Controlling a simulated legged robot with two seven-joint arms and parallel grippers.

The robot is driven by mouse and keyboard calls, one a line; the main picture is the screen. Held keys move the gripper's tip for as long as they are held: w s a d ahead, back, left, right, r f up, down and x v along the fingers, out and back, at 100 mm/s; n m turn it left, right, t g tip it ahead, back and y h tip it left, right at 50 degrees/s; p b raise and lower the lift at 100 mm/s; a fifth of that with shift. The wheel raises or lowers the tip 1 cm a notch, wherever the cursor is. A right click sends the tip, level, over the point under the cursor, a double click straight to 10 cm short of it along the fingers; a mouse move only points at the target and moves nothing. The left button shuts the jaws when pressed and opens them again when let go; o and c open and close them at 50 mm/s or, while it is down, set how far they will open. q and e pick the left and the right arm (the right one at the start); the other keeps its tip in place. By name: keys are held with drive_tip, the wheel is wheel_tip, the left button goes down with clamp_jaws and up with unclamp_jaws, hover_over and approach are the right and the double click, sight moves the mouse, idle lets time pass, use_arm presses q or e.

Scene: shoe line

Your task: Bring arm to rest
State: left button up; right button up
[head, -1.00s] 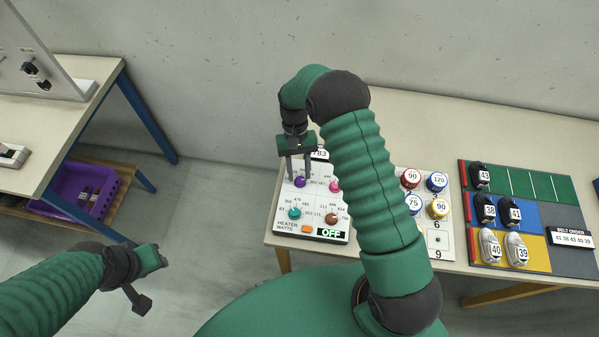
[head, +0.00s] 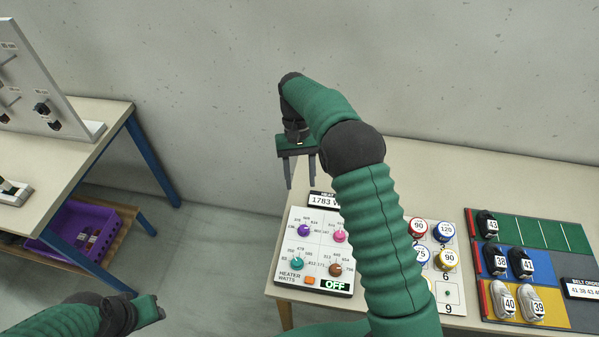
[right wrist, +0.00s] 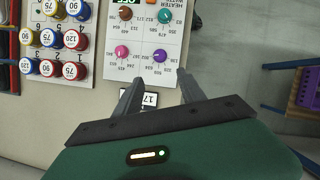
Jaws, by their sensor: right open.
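My right gripper (head: 300,183) is open and empty, raised above the far left part of the table, behind the heater panel. The right wrist view shows its two fingers (right wrist: 160,90) apart with nothing between them. The white heater panel (head: 296,261) has purple, pink, teal and brown knobs, an orange button (head: 310,280) and a sign reading OFF (head: 335,285). A display (head: 322,199) reading 1783 stands at its back edge, partly hidden by my arm. My left gripper (head: 152,309) is at the bottom left, off the table; its jaws cannot be made out.
Numbered red, blue and yellow cans (head: 445,232) stand right of my right arm. A coloured board (head: 556,302) holds several numbered shoes at the right. A second table (head: 93,120) stands at the left, with a purple crate (head: 115,222) on a low shelf.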

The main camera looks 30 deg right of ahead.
drive_tip(key=shift+v, duration=1.15)
drive_tip(key=s+a+f+n+t, duration=0.1)
drive_tip(key=s+a+t, duration=0.2)
drive_tip(key=s, duration=0.6)
drive_tip(key=s+a+f+n+t+h, duration=0.1)
drive_tip(key=s+a+f+n+t, duration=0.1)
drive_tip(key=s, duration=0.7)
drive_tip(key=shift+s+a+f+n+t, duration=0.3)
drive_tip(key=shift+s+a+t, duration=0.1)
drive_tip(key=shift+t, duration=0.5)
drive_tip(key=shift+w, duration=0.1)
